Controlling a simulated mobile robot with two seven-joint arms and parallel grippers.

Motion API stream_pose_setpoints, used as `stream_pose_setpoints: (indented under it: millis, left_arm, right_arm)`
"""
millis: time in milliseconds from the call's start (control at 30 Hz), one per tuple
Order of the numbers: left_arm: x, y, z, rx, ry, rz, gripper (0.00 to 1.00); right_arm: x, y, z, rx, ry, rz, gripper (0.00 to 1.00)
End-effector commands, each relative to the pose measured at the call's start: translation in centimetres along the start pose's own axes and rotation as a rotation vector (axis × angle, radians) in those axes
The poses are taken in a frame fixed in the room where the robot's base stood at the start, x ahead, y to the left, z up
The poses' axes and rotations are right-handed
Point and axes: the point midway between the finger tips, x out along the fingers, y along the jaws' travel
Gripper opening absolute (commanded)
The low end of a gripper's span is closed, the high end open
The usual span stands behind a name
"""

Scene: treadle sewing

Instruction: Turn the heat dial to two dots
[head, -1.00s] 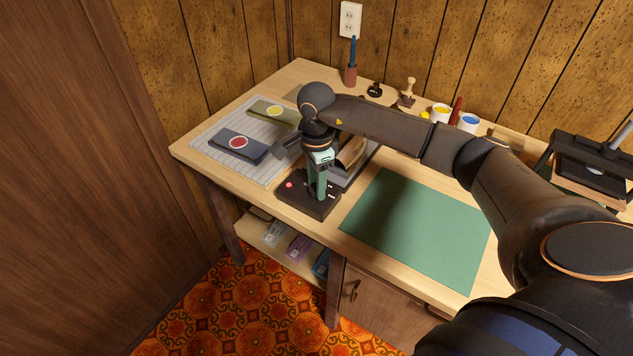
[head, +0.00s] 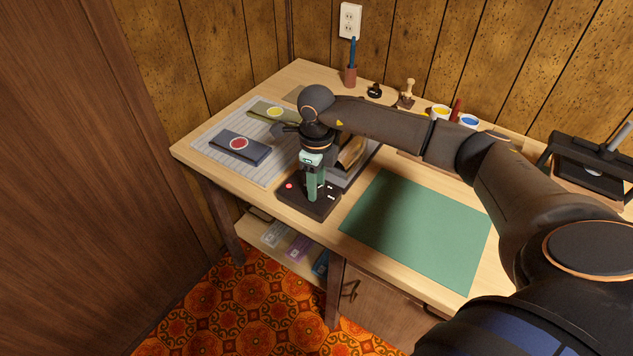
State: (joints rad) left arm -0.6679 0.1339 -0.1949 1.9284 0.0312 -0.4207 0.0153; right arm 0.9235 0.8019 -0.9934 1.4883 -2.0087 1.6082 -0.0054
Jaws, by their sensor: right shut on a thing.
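A dark control base (head: 298,201) sits at the table's front edge, left of the green mat. A red spot and small white marks show on its top. My right gripper (head: 313,198) points straight down onto the base and is shut on the heat dial, which its fingers hide. I cannot read which mark the dial points to. The left gripper does not show in the head view.
The green mat (head: 420,229) lies clear to the right. Paint pots (head: 468,121), a stamp (head: 407,90) and a brush holder (head: 350,76) stand along the back.

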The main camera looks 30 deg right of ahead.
Motion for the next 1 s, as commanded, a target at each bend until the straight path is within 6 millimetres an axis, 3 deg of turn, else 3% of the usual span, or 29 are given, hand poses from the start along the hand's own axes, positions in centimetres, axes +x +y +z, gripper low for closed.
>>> stream_pose_setpoints:
  millis: [333, 767, 800, 1000]
  left_arm:
    - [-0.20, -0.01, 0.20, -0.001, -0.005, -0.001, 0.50]
    - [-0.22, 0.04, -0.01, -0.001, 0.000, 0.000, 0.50]
    - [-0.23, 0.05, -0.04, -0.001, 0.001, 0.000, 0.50]
    - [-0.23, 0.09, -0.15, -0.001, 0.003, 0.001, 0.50]
  right_arm:
    - [-0.04, -0.06, -0.03, 0.105, 0.001, -0.001, 0.00]
    - [-0.04, -0.06, -0.02, 0.114, 0.001, -0.001, 0.00]
    - [-0.04, -0.06, -0.02, 0.114, 0.001, -0.001, 0.43]
    - [-0.03, -0.05, -0.02, 0.113, 0.000, -0.001, 0.65]
